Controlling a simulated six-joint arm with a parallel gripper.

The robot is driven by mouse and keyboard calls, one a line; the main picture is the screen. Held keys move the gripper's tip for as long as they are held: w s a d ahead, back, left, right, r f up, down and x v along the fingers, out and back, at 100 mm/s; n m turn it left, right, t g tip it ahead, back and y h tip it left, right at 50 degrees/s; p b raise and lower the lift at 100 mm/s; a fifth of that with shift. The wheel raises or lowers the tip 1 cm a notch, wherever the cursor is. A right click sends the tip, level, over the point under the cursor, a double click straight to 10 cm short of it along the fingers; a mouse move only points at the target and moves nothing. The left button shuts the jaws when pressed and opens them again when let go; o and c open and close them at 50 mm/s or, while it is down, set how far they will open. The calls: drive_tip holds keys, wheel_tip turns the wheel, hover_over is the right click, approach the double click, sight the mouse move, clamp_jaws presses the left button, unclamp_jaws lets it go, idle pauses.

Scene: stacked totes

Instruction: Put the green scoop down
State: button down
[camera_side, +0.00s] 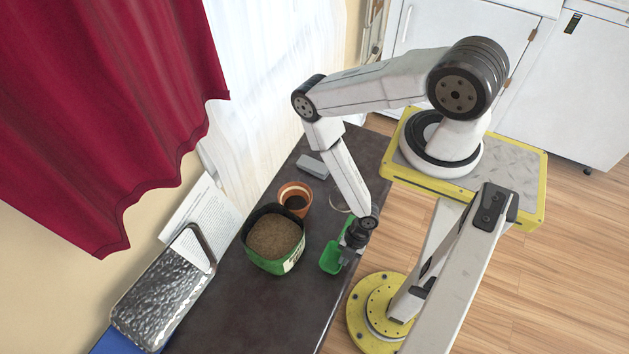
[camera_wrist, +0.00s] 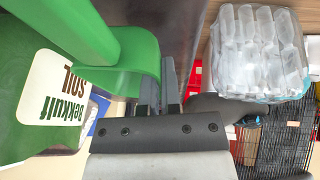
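The green scoop (camera_side: 330,257) is at my gripper (camera_side: 352,243), over the dark bench near its right edge in the side view. In the wrist view the scoop (camera_wrist: 118,58) fills the upper left, and its curved handle reaches the fingers of my gripper (camera_wrist: 170,85). The fingers look close together on the handle, though the grip itself is partly hidden. From the side view I cannot tell whether the scoop touches the bench.
A green soil bag (camera_side: 283,264), open and full of soil, stands left of the scoop. A terracotta pot (camera_side: 306,199) and a grey block (camera_side: 313,166) lie farther back. A metallic tray (camera_side: 160,290) leans at the left. The front of the bench (camera_side: 265,315) is clear.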

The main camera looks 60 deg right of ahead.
drive_tip(key=shift+f, duration=1.2)
drive_tip(key=shift+f, duration=0.1)
drive_tip(key=c, duration=0.8)
unclamp_jaws()
drive_tip(key=v, duration=1.2)
drive_tip(key=shift+w, duration=0.1)
